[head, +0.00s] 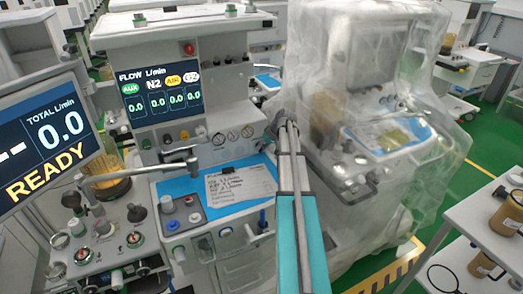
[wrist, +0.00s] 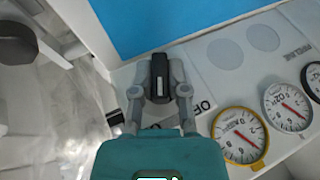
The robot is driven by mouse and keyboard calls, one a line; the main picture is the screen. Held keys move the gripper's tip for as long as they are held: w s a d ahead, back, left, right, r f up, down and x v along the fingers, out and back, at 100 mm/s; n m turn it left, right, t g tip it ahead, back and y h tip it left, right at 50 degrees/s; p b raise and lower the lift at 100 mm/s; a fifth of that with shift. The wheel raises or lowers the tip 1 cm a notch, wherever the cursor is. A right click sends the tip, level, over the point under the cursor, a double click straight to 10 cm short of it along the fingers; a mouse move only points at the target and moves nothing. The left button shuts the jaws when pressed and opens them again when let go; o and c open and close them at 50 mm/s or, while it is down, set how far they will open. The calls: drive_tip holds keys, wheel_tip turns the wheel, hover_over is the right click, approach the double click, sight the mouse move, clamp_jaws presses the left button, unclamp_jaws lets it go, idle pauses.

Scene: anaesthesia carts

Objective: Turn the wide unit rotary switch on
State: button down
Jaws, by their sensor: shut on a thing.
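The rotary switch (wrist: 159,66) is a black knob with a white mark, on the white front panel of the wide unit (head: 205,105). In the wrist view my gripper (wrist: 161,78) has one grey finger on each side of the knob and is shut on it. Part of a printed label beginning "OF" (wrist: 206,106) shows just right of the fingers; the rest of it is hidden. In the head view my gripper (head: 283,124) is at the right end of the unit's gauge row, and the arm hides the knob.
Round gauges (wrist: 239,134) sit close to the right of the gripper in the wrist view. A blue mat with a paper (head: 240,183) lies on the shelf below. A plastic-covered cart (head: 350,60) stands close on the right. A screen reading READY (head: 45,140) is at left.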

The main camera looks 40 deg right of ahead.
drive_tip(key=shift+f+m+t+y+b, duration=0.1)
drive_tip(key=shift+m+t+y+b, duration=0.2)
drive_tip(key=shift+y+b, duration=0.6)
drive_tip(key=shift+s, duration=0.1)
drive_tip(key=c, duration=0.6)
unclamp_jaws()
drive_tip(key=shift+c, duration=0.2)
drive_tip(key=shift+p, duration=0.6)
